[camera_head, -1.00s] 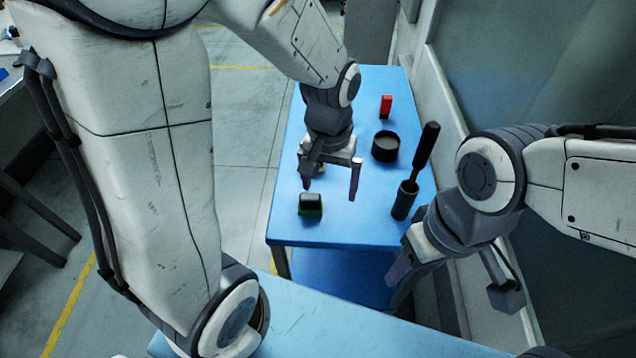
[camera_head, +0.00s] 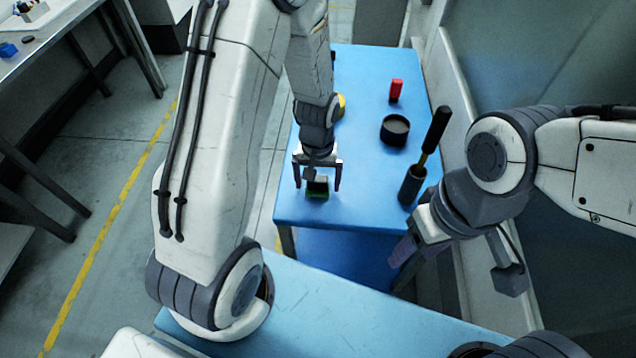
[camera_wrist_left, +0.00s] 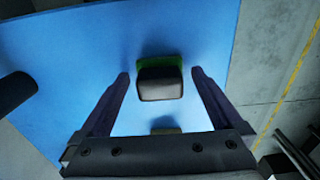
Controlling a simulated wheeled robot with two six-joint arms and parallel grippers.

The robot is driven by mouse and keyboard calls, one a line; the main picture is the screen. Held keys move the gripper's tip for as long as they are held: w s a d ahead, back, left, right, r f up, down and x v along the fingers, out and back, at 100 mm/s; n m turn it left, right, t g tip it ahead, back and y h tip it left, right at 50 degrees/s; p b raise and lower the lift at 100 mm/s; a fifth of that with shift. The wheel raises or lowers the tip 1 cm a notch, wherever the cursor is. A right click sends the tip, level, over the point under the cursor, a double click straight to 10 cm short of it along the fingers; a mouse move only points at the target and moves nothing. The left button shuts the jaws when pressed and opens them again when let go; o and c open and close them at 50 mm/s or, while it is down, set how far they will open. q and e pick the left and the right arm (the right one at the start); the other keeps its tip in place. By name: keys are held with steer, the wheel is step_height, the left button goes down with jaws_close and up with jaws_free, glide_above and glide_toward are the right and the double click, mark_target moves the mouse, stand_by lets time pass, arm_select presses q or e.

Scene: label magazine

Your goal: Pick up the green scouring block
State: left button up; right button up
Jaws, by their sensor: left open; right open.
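The green scouring block (camera_head: 317,191) sits on the blue table near its front left corner, with a dark grip on top. In the left wrist view the block (camera_wrist_left: 158,65) shows its green edge behind the dark top, a little beyond the fingertips and between their lines. My left gripper (camera_head: 317,182) is open around the block's position, one finger to each side; it also shows in the left wrist view (camera_wrist_left: 158,78). I cannot tell its exact height over the block. My right gripper (camera_head: 400,265) is at the table's right front edge, away from the block, and holds nothing visible.
A dark round container (camera_head: 394,130) and a red object (camera_head: 396,90) stand farther back on the blue table (camera_head: 360,190). A dark cup with a long-handled tool (camera_head: 412,185) stands at the right. A yellow object (camera_head: 341,104) is partly hidden behind my left arm.

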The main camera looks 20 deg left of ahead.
arm_select(q)
steer(key=shift+f, duration=0.45)
steer(key=shift+c, duration=0.3)
steer(key=c, duration=1.3)
steer(key=shift+o, duration=0.2)
steer(key=shift+r, duration=0.1)
steer(key=shift+r, duration=0.55)
step_height(320, 180, up, 2)
steer(key=shift+w+r, duration=0.1)
steer(key=shift+r, duration=0.1)
steer(key=s+d+r+b, duration=0.1)
steer(key=s+d+r, duration=0.5)
steer(key=d, duration=0.4)
steer(key=shift+s+r, duration=0.25)
steer(key=shift+r, duration=0.45)
